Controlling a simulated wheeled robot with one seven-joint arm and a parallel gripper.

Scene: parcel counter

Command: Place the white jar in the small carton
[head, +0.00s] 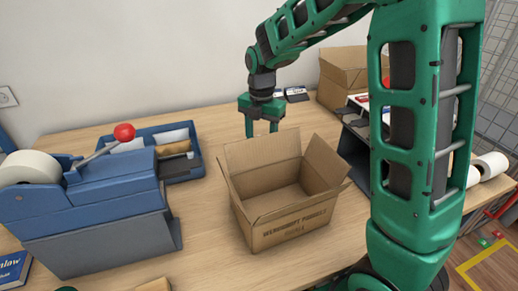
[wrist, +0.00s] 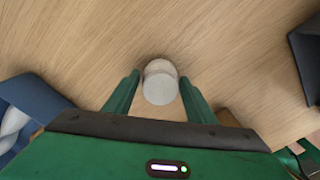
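The white jar (wrist: 160,86) shows in the wrist view as a round, pale shape on the wooden counter, seen from above. My gripper (wrist: 160,92) is open, with one finger on each side of the jar and a visible gap on both sides. In the head view my gripper (head: 262,130) points down behind the small carton (head: 287,222), and the jar is hidden there. The carton stands upright with its flaps open, and the part of its inside that I see is empty.
A blue tape dispenser (head: 95,205) with a red knob stands at left. Another carton (head: 345,72) stands at the back right, near a dark shelf unit (head: 355,150). Bare counter lies between tray and carton.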

